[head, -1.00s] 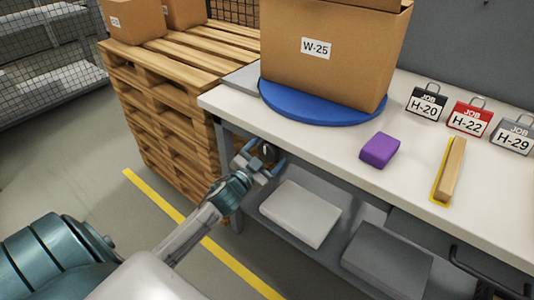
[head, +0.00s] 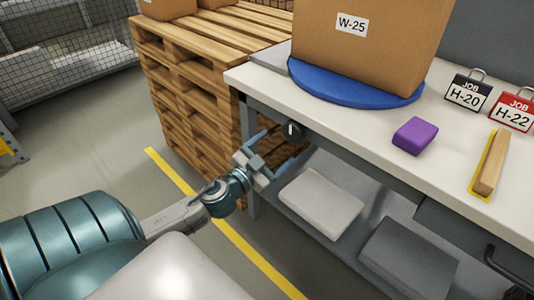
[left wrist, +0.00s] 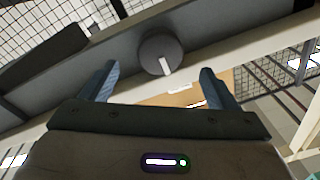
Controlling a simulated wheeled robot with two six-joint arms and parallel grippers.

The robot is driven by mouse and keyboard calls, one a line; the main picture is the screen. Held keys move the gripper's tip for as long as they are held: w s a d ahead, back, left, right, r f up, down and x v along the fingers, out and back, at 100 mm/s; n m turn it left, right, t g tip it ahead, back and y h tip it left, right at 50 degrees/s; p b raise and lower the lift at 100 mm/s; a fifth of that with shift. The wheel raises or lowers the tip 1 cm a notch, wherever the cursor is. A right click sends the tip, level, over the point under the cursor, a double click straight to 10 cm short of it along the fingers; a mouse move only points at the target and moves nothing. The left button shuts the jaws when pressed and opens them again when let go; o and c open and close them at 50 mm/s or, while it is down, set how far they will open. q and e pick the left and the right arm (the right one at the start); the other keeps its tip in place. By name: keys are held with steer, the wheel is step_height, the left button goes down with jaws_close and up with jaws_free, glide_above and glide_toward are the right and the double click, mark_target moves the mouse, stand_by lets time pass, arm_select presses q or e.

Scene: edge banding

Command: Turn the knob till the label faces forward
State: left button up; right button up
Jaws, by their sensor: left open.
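The dark round knob (head: 291,130) is on the bench's front apron, under the left part of the tabletop. It shows in the left wrist view (left wrist: 158,45) with a white pointer mark, which points down and slightly right in that picture. My left gripper (head: 276,150) is open, its two fingers apart just below and in front of the knob; the knob appears clear of them. The cardboard box (head: 340,65) stands on the blue turntable (head: 350,91). Its white W-25 label (head: 352,25) is on the face seen from my side. My right gripper is not in view.
A purple block (head: 415,136), a wooden bar (head: 492,163) and job tags, H-20 (head: 467,92) and H-22 (head: 512,110), are on the white bench (head: 350,130). A wooden pallet stack (head: 190,85) stands left of the bench. A lower shelf holds a pale box (head: 320,203).

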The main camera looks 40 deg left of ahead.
arm_select(q)
steer(key=shift+s+b, duration=0.3)
steer(key=shift+s, duration=0.85)
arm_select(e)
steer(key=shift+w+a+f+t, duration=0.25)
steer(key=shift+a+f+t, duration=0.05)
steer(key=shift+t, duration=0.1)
arm_select(q)
steer(key=shift+f, duration=0.1)
